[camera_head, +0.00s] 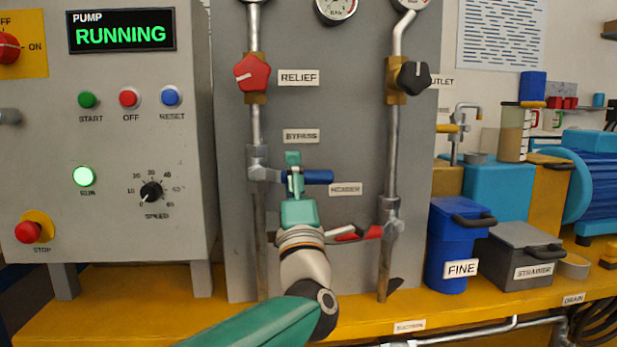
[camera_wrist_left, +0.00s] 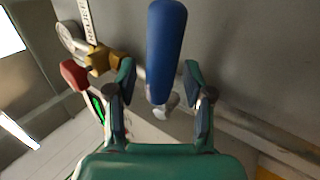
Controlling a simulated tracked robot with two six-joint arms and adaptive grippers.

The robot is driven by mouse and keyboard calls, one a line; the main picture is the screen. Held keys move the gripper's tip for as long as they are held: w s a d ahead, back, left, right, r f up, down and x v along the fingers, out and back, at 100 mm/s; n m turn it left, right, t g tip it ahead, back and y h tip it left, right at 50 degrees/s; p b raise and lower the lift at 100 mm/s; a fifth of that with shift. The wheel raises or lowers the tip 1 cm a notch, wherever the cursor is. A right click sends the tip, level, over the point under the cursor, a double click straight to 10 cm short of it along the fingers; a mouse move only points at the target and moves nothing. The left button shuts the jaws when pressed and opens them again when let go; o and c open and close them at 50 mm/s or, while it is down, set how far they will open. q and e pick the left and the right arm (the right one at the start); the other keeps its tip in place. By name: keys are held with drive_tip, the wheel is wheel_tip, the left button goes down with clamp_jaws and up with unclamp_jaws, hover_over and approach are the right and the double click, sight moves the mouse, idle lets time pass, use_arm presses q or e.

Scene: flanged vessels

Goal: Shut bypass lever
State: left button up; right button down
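The bypass lever has a blue handle (camera_head: 319,177) that points right, roughly level, from a valve on the left pipe under the BYPASS label (camera_head: 301,136). My left gripper (camera_head: 294,168) is at the handle and hides part of it near the valve. In the left wrist view the blue handle (camera_wrist_left: 166,45) lies between the two spread fingers of my left gripper (camera_wrist_left: 161,88), with a gap on each side. The gripper looks open and not closed on the handle. My right gripper is not in view.
A red-handled lever (camera_head: 362,233) sits close to my left wrist on the right pipe. A red RELIEF knob (camera_head: 252,73) and a black knob (camera_head: 413,76) are higher up. The pump display (camera_head: 122,31) reads RUNNING. A blue FINE bin (camera_head: 452,240) stands at right.

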use_arm(q)
drive_tip(key=v, duration=1.2)
idle(0.4)
